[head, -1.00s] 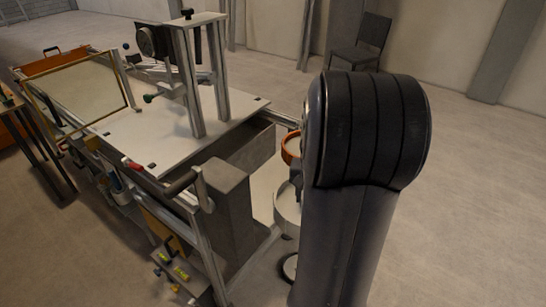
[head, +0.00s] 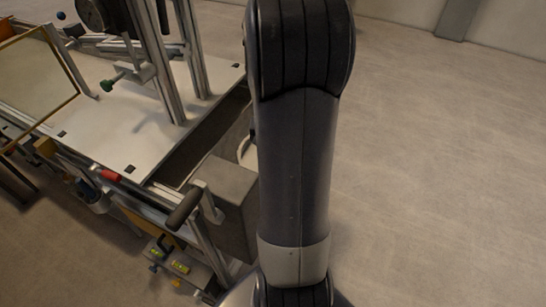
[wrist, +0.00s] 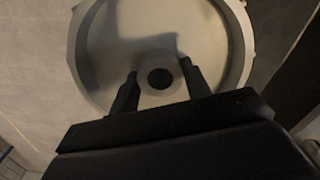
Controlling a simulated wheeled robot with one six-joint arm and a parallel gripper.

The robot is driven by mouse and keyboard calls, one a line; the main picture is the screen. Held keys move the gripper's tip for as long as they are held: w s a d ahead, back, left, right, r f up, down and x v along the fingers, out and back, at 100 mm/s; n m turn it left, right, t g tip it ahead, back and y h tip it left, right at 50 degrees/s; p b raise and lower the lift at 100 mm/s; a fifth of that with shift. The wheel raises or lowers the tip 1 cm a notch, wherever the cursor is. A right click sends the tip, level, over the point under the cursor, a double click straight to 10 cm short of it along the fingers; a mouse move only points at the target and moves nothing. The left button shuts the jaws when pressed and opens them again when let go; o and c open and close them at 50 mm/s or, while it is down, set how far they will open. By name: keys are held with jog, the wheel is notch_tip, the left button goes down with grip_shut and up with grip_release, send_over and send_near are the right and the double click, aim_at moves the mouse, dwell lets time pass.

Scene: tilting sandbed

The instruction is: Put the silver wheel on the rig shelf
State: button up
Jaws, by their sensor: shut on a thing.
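The silver wheel (wrist: 150,32) fills the upper middle of the wrist view. It is a round grey disc with a raised rim and a dark hole at its centre. My gripper (wrist: 158,75) has its two black fingers on either side of the central hub and is shut on the wheel. In the head view my arm hides the gripper, and I cannot make out the wheel there. The rig (head: 110,128) stands at the left with a pale flat top and metal posts. I cannot tell which of its surfaces is the shelf.
A grey box (head: 228,183) and a dark handle (head: 184,209) stand at the rig's near corner. A pale curved object (head: 246,152) shows partly behind my arm. A framed panel (head: 35,85) leans at the left. The floor at right (head: 440,170) is clear.

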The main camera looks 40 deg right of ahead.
jog(key=shift+f, duration=2.5)
jog(key=o, duration=1)
jog(key=shift+o, duration=0.2)
jog(key=shift+r, duration=0.1)
notch_tip(320, 180, up, 12)
